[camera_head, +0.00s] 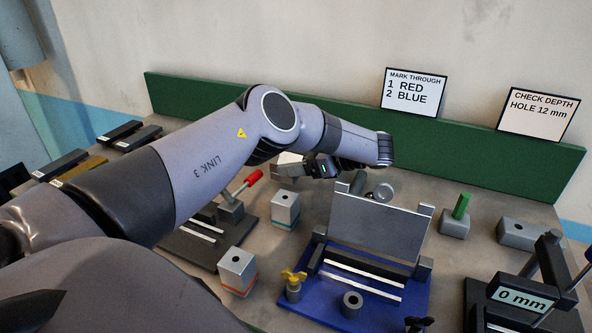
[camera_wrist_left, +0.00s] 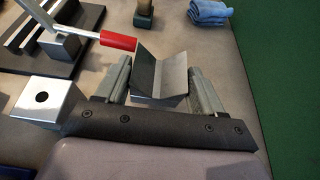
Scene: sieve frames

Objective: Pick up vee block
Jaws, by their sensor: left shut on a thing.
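The vee block (camera_wrist_left: 161,77) is a grey metal block with a V-shaped groove, seen in the left wrist view between my two fingers. My left gripper (camera_wrist_left: 160,88) is shut on it, with one finger along each side. In the head view my left gripper (camera_head: 284,168) points left behind the striped blocks, and the vee block is mostly hidden by the hand. I cannot tell whether the block touches the table. My right gripper is not in view.
A red-handled clamp (camera_head: 252,178) is close beside the held block. A blue-striped block (camera_head: 285,209) and an orange-striped block (camera_head: 238,270) stand nearer. A blue fixture (camera_head: 408,310) with an upright plate is at right. A green backboard (camera_head: 480,160) runs behind.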

